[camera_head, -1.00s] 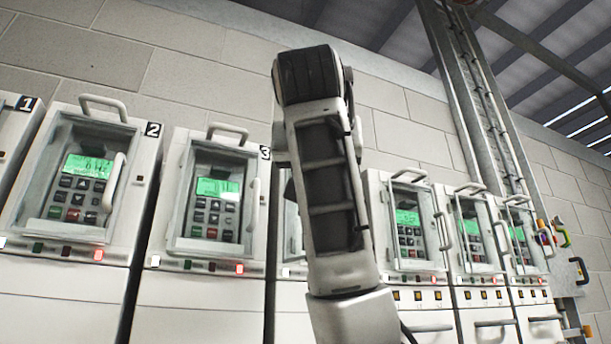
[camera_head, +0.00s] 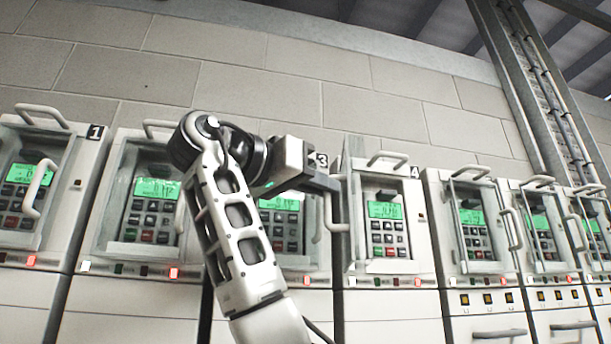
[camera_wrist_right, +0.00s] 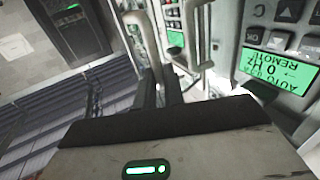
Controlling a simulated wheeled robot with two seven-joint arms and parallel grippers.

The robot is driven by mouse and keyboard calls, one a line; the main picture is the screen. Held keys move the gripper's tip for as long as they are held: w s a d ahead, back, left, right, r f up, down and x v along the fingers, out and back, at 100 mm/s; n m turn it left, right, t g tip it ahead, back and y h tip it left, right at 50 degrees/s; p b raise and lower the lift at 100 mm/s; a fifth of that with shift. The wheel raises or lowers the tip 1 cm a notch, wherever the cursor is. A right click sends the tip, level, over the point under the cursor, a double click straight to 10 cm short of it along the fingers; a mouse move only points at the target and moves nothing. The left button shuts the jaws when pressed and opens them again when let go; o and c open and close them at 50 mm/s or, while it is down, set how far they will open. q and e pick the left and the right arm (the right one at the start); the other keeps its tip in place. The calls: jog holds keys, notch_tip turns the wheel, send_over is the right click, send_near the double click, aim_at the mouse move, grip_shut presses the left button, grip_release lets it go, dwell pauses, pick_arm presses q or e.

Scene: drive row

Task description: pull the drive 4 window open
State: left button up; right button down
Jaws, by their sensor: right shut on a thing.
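The drive 4 cabinet (camera_head: 414,171) stands right of centre in the head view. Its window (camera_head: 352,205) is swung out on its left side and shows nearly edge-on. The keypad and green display (camera_head: 385,211) behind it are uncovered. The window's pale bar handle (camera_head: 330,212) sticks out to the left. My right gripper (camera_head: 335,186) is shut on this handle, near its upper end. In the right wrist view the fingers (camera_wrist_right: 160,88) are close around a pale curved handle (camera_wrist_right: 147,35). My left gripper is in neither view.
The drive 3 window (camera_head: 285,225) is closed just left of my gripper, partly hidden by my right arm. The drive 5 window (camera_head: 475,225) is closed on the right. Top handles such as drive 4's (camera_head: 388,157) stick up from the cabinets.

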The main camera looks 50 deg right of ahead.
jog(key=shift+d+r, duration=0.25)
jog(key=shift+d, duration=0.05)
jog(key=c, duration=1.6)
grip_release()
jog(key=shift+o, duration=0.5)
jog(key=shift+d+f, duration=0.1)
jog(key=shift+d, duration=0.35)
jog(key=shift+a, duration=0.2)
jog(key=w+a, duration=0.3)
jog(key=a, duration=1.2)
jog(key=shift+a+p, duration=0.25)
jog(key=shift+p, duration=0.05)
jog(key=shift+f, duration=0.1)
